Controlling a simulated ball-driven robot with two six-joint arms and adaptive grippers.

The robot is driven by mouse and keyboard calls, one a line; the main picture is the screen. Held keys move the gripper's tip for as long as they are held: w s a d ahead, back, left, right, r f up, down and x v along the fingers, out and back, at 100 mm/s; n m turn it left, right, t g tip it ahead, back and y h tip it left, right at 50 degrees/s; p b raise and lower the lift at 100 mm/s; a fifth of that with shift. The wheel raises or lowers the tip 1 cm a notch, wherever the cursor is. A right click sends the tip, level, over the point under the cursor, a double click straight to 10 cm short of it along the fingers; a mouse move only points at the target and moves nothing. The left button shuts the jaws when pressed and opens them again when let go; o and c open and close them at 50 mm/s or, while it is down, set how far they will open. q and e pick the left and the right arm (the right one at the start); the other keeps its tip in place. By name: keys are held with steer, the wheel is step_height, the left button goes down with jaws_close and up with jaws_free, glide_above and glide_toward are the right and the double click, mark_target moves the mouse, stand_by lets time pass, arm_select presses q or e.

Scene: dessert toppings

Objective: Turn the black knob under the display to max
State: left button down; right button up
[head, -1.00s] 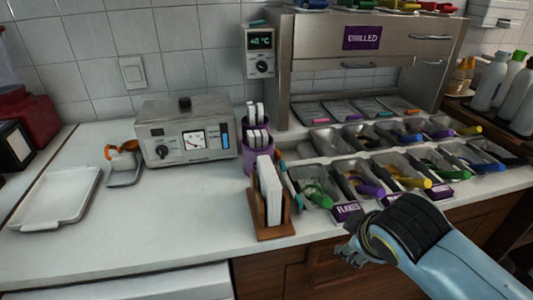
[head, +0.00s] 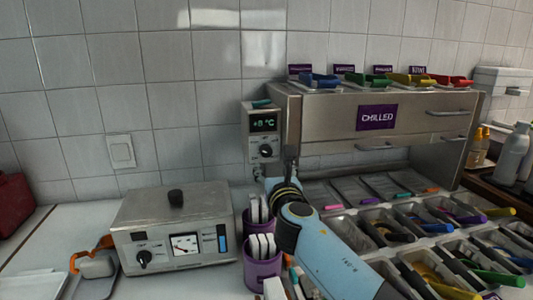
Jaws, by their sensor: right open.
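The black knob (head: 266,151) sits on a small grey control box (head: 250,138) on the left side of the chilled cabinet. Above it a dark display (head: 263,122) shows green digits that look like +8 °C. The knob carries a light pointer mark, too small to read surely. My right gripper (head: 278,174) is just below and slightly right of the knob, pointing up towards it. It is open and seems empty; its fingertips are small and partly hidden by its own wrist. I cannot tell whether it touches the box. My left gripper is out of view.
The chilled cabinet (head: 340,120) stands right of the box, with colored scoops on top and topping trays below. A metal appliance (head: 140,222) with another knob (head: 144,257) stands at left. Purple cups (head: 262,274) stand beneath my right arm.

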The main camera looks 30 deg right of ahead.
mark_target(267, 153)
steer(key=b+x, duration=0.1)
steer(key=x, duration=0.4)
steer(key=shift+w+d, duration=0.15)
steer(key=shift+w, duration=0.15)
steer(key=shift+b+x, duration=0.45)
steer(key=shift+x, duration=1.4)
steer(key=shift+s, duration=0.1)
steer(key=c, duration=0.8)
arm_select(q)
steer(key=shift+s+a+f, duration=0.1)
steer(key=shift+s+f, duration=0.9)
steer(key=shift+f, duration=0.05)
arm_select(e)
jaws_close()
